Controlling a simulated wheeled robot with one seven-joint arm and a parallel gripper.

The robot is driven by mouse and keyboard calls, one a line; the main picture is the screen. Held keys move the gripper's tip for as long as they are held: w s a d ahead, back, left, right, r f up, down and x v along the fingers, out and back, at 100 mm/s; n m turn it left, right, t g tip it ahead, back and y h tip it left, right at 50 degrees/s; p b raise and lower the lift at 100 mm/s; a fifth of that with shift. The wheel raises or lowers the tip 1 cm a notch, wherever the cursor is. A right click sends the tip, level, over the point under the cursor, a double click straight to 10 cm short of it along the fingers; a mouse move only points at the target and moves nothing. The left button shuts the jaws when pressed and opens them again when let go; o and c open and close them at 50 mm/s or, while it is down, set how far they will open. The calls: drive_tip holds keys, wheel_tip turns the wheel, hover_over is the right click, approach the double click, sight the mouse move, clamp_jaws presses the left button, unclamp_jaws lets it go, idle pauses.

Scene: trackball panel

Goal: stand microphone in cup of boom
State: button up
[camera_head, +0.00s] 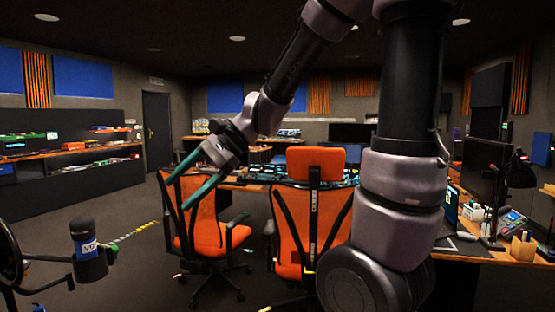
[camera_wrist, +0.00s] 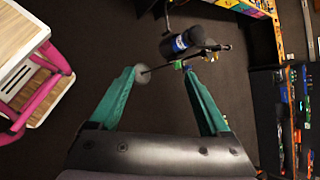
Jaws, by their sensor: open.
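The microphone (camera_head: 87,245) is dark with a blue lettered band and stands upright at the lower left of the head view. It also shows in the wrist view (camera_wrist: 180,43), beyond the fingertips. The boom (camera_head: 46,259) reaches to it from the left edge; its rod shows in the wrist view (camera_wrist: 159,68). A dark rounded part lies under the band; I cannot tell whether it is the cup or the microphone's own body. My gripper (camera_head: 178,194) has teal fingers, open and empty, above and right of the microphone in the head view. Its fingers also show in the wrist view (camera_wrist: 160,76).
Orange office chairs (camera_head: 313,215) stand in the middle, before a desk with a lit console. A dark ring (camera_head: 8,262) is at the left edge. A side desk (camera_head: 500,255) holds monitors and small items. Dark floor (camera_head: 125,275) lies open around the microphone's right.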

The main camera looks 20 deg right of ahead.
drive_tip(key=s+d+r+n+t+h, duration=0.3)
drive_tip(key=d+h, duration=0.1)
drive_tip(key=d, duration=0.5)
drive_tip(key=s+d+r+n+t+h, duration=0.2)
drive_tip(key=d+n+t+h, duration=0.1)
drive_tip(key=d, duration=0.7)
drive_tip(key=shift+s+r+h, duration=0.4)
